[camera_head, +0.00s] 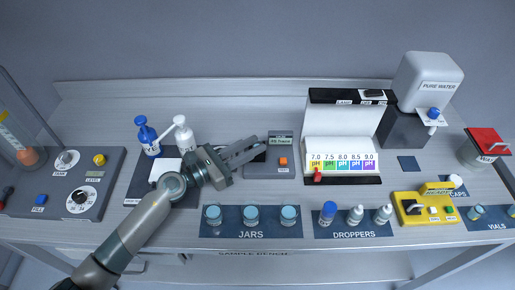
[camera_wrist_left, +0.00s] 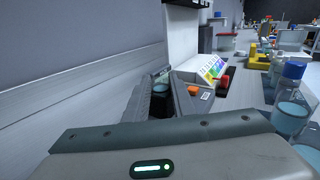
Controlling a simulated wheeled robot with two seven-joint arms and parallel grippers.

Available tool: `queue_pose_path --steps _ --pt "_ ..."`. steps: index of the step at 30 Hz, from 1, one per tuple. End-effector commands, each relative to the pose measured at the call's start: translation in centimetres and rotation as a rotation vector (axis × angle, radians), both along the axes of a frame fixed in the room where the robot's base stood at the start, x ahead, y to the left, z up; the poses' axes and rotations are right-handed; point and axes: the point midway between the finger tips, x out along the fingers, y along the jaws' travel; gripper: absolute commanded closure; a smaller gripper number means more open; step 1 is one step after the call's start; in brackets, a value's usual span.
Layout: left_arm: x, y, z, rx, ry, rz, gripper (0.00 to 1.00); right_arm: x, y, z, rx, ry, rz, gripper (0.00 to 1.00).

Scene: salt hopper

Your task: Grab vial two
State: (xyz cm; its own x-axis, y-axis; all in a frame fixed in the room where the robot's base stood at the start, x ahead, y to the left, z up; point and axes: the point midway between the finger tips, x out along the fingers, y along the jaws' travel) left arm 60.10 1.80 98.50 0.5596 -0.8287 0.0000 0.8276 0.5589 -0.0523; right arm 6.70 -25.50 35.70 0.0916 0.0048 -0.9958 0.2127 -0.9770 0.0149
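The vials mat (camera_head: 486,223) is at the far right in the head view, and a small vial (camera_head: 477,212) with bluish liquid stands on it. Another vial (camera_head: 512,211) is at the picture's edge. I cannot read numbers on them. My left gripper (camera_head: 260,146) is far to the left of the mat, beside the grey meter (camera_head: 283,158), with its fingers apart. In the left wrist view, a small round bluish-topped container (camera_wrist_left: 161,88) shows between or just beyond the fingers. Whether they touch it cannot be told. My right gripper is out of view.
Several jars (camera_head: 251,214) and droppers (camera_head: 356,214) stand along the front. A pH chart stand (camera_head: 343,120), water dispenser (camera_head: 425,85), yellow device (camera_head: 428,206) and red-lidded waste bin (camera_head: 484,147) are to the right. Two bottles (camera_head: 148,138) stand behind my left arm.

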Motion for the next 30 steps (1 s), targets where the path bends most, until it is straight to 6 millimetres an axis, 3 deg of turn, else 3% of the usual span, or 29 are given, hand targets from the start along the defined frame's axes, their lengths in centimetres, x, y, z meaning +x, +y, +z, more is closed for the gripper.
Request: queue_pose_path --steps 2,16,30 --pt "0.0 0.0 0.0 0.0 0.0 0.0 0.99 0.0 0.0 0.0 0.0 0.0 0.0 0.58" --pt "0.0 0.0 1.0 0.002 -0.002 -0.001 1.0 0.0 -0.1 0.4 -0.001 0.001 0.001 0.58" --pt "0.0 0.0 8.1 0.001 -0.003 -0.001 1.0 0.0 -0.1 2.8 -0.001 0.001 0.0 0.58"
